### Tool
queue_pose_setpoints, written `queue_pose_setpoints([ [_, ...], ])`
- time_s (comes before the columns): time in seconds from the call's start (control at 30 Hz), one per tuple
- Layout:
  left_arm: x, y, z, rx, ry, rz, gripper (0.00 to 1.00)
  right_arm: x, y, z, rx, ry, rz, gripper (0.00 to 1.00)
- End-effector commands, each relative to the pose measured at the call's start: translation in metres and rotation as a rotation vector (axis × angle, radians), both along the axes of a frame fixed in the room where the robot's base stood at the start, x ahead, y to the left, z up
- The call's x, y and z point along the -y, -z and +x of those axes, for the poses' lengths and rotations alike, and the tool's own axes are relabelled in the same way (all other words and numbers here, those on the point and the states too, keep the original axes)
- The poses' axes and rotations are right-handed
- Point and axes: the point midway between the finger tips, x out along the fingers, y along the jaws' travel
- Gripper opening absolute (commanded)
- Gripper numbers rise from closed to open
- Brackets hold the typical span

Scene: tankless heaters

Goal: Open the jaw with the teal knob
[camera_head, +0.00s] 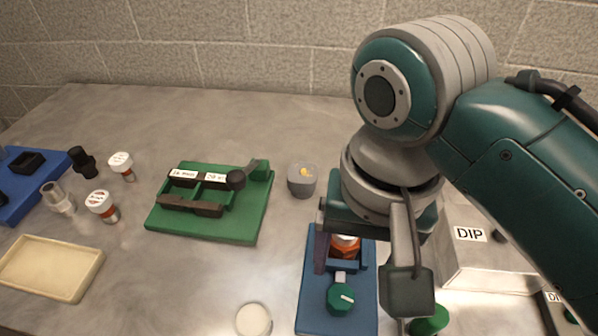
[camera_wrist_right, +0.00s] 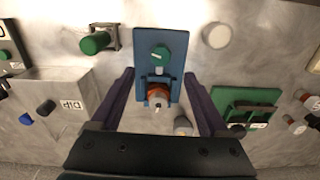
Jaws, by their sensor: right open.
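The teal knob (camera_head: 341,299) sits at the near end of a blue vise (camera_head: 312,318); the wrist view shows the knob (camera_wrist_right: 161,53) and the vise's blue base (camera_wrist_right: 176,40) too. An orange vial with a white cap (camera_head: 345,246) stands at the vise's blue jaw, and it also shows in the wrist view (camera_wrist_right: 157,95). I cannot tell whether the jaw touches the vial. My right gripper (camera_wrist_right: 160,98) is open above the vise, its purple fingers either side of the vial and apart from the knob. In the head view my wrist partly hides the vial and vise. My left gripper is out of view.
A green fixture (camera_head: 254,222) and a grey cup (camera_head: 301,181) stand left of the vise. A white round lid (camera_head: 253,319) lies near its front left. A metal box labelled DIP (camera_head: 505,273) and a green knob (camera_head: 430,320) are on the right. A cream tray (camera_head: 45,268) lies far left.

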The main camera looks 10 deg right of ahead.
Motion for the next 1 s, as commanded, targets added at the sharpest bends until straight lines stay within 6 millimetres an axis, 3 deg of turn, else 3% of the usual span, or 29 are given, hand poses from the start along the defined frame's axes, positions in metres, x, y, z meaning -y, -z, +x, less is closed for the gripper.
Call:
queue_pose_setpoints([
  [0.03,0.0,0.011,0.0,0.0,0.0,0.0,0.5,0.0,0.01,0.003,-0.004,0.009,-0.007,0.78],
  [0.27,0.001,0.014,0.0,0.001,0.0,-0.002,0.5,0.0,0.028,0.004,-0.013,0.023,-0.017,0.78],
  [0.63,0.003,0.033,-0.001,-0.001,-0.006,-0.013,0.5,0.0,0.095,0.004,-0.01,0.021,-0.016,0.78],
  [0.8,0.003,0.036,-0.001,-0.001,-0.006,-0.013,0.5,0.0,0.107,0.004,-0.009,0.02,-0.015,0.78],
  [1.0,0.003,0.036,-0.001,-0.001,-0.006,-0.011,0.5,0.0,0.108,0.004,-0.008,0.02,-0.014,0.78],
])
